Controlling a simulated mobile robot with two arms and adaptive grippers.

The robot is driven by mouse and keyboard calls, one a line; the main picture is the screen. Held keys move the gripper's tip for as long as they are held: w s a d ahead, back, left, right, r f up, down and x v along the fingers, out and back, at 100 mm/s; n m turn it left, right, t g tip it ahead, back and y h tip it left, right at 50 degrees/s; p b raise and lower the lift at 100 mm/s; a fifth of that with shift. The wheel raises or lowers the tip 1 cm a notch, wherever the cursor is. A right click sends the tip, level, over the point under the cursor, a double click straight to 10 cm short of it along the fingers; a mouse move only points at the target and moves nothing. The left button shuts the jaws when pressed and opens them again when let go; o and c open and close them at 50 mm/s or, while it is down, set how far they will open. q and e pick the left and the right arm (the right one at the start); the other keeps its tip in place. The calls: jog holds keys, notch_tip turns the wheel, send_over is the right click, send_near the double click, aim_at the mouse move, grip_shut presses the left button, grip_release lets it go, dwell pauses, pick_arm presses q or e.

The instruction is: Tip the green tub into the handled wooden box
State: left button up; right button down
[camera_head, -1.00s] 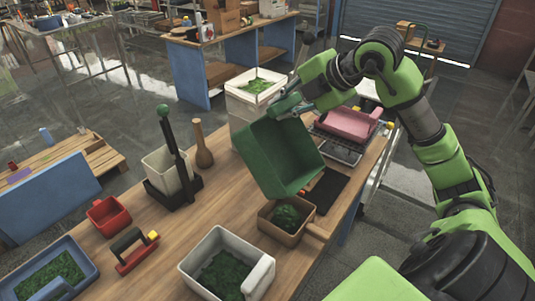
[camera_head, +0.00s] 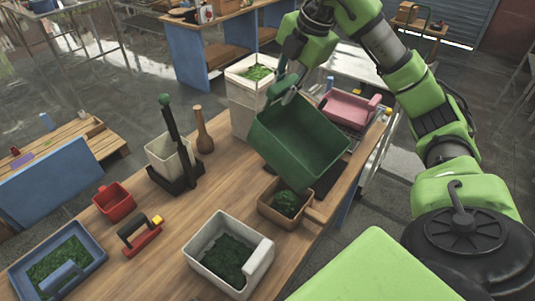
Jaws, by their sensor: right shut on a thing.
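The green tub (camera_head: 300,142) is held in the air, tilted with its open mouth facing toward me, and its inside looks empty. My right gripper (camera_head: 284,92) is shut on the tub's upper left rim. The wooden box (camera_head: 268,211) with a handle (camera_head: 321,209) at its right stands on the table just below the tub. Green powder (camera_head: 288,203) lies heaped in the box. My left gripper is not in view.
A white handled bin (camera_head: 205,249) with green powder, a blue tray (camera_head: 92,251), a red scoop (camera_head: 113,202) and a red-black tool (camera_head: 141,237) stand on the table. A tall white container (camera_head: 243,112) and a pink tub (camera_head: 347,110) stand behind the green tub.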

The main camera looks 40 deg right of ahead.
jog(key=shift+a+r+g, duration=0.1)
jog(key=shift+r+g, duration=0.5)
jog(key=shift+g, duration=0.5)
jog(key=shift+r+g+h, duration=0.2)
jog(key=shift+g+h, duration=0.1)
jog(key=shift+g, duration=0.2)
jog(key=shift+r+g, duration=0.1)
jog(key=shift+g, duration=0.3)
